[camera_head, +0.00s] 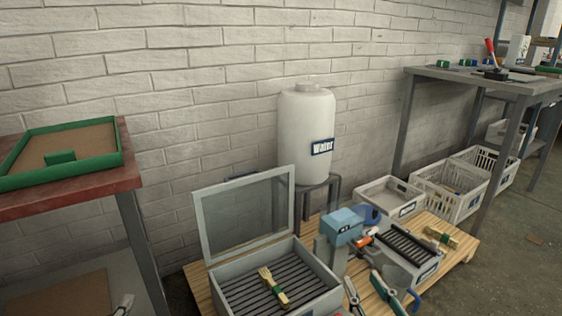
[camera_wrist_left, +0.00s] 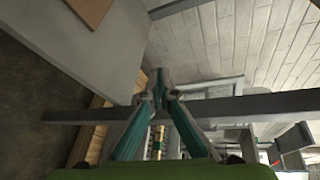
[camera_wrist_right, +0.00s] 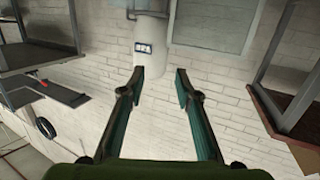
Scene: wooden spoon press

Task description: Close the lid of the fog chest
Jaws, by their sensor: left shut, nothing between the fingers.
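The fog chest (camera_head: 323,291) is a grey box with dark slats inside, low on a wooden pallet. Its framed glass lid (camera_head: 199,228) stands open, leaning back; it also shows upside down in the right wrist view (camera_wrist_right: 213,24).
A red-topped table (camera_head: 95,195) with a green-edged tray (camera_head: 122,150) stands at left. A white water tank (camera_head: 305,120) stands behind the chest. A blue-topped device (camera_head: 342,222), a slatted box (camera_head: 425,272) and white crates (camera_head: 440,200) are at right.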

